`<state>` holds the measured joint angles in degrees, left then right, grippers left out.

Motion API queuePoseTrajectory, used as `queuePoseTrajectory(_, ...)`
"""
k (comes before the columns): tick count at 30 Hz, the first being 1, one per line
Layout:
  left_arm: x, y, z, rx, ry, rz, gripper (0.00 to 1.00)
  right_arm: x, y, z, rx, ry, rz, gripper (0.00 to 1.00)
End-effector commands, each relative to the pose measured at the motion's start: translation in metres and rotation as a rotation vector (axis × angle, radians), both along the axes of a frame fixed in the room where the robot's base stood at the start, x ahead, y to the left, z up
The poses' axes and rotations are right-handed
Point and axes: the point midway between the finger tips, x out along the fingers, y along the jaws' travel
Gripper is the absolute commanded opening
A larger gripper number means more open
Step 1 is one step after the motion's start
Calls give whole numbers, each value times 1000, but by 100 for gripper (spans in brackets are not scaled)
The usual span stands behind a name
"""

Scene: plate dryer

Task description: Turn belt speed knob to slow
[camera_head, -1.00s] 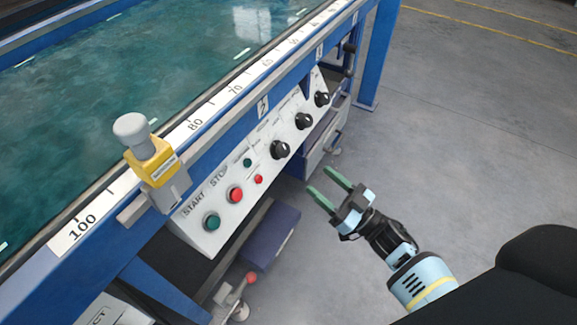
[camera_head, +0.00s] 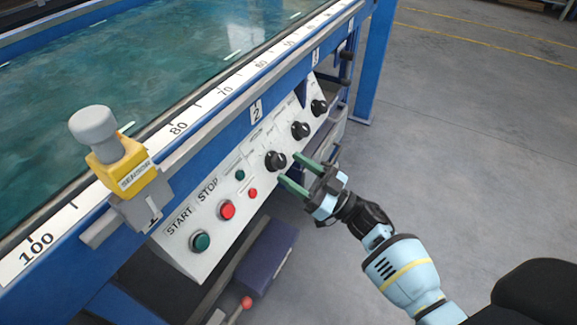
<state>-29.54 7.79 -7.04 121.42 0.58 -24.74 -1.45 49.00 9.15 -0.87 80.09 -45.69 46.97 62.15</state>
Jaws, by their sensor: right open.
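A sloped white control panel (camera_head: 187,262) hangs under the edge of the blue machine. It carries three black knobs in a row: a near one (camera_head: 275,160), a middle one (camera_head: 300,130) and a far one (camera_head: 319,107). Their labels are too small to read, so I cannot tell which is the belt speed knob. My right gripper (camera_head: 298,174) is open and empty, its two green fingers pointing left toward the panel. In the picture its tips lie just right of and below the near knob; contact is not clear. My left gripper is out of view.
Green START (camera_head: 201,241) and red STOP (camera_head: 227,210) buttons sit at the panel's near end, with smaller buttons (camera_head: 253,193) beside them. A yellow sensor block (camera_head: 122,172) juts above the panel. A dark blue box (camera_head: 266,255) is below. The grey floor (camera_head: 450,150) at right is clear.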

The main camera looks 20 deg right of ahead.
Motion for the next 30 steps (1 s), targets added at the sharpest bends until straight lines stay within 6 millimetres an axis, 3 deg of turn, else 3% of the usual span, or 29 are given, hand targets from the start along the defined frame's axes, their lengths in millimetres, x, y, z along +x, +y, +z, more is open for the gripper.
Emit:
queuePoseTrajectory(6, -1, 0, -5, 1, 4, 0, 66, 14, 12, 7, 1, 1, 1, 56)
queuePoseTrajectory(16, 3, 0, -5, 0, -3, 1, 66, 16, 13, 8, 0, 1, -1, 54)
queuePoseTrajectory(26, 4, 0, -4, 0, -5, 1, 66, 16, 13, 8, 0, 1, -1, 11)
queuePoseTrajectory(30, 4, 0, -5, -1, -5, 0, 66, 16, 13, 8, -4, -2, 3, 11)
